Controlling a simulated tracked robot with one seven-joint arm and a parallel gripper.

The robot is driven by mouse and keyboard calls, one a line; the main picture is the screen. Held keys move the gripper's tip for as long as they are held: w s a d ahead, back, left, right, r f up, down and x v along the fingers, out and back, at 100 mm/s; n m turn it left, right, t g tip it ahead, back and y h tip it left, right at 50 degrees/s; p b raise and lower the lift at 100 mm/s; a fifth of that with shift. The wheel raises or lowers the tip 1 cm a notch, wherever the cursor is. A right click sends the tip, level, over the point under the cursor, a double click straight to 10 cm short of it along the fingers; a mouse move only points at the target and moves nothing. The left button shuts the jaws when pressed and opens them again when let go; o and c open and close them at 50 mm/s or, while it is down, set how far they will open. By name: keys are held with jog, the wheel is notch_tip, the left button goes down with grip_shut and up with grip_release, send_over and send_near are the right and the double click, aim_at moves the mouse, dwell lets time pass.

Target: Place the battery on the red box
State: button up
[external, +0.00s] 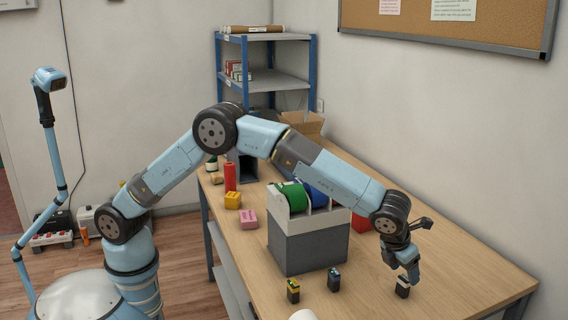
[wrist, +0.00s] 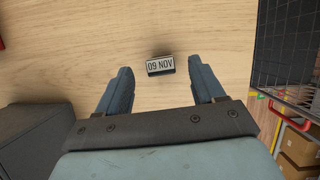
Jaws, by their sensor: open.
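My gripper (external: 408,275) is open and points down near the right part of the counter. In the wrist view, a small dark block with a white label reading "09 NOV" (wrist: 160,65) shows between the open fingertips, not gripped. That small block (external: 402,288) also shows just below my gripper in the external view. Two other small dark blocks stand to its left, one with yellow parts (external: 293,291) and one with a bluish top (external: 334,279). I cannot tell for sure which is the battery. A red box (external: 359,222) stands behind the grey dispenser, partly hidden by it and my arm.
A large grey dispenser (external: 308,247) with green and blue rolls stands mid-counter. A pink block (external: 248,218), a yellow block (external: 232,201) and a red cylinder (external: 230,177) stand to its left. A wire basket (wrist: 290,50) shows at right in the wrist view. Bare wood (external: 450,260) lies right of my gripper.

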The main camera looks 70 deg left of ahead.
aim_at(404, 277)
jog(key=shift+x, duration=3.2)
jog(key=shift+s, duration=0.2)
jog(key=c, duration=1.2)
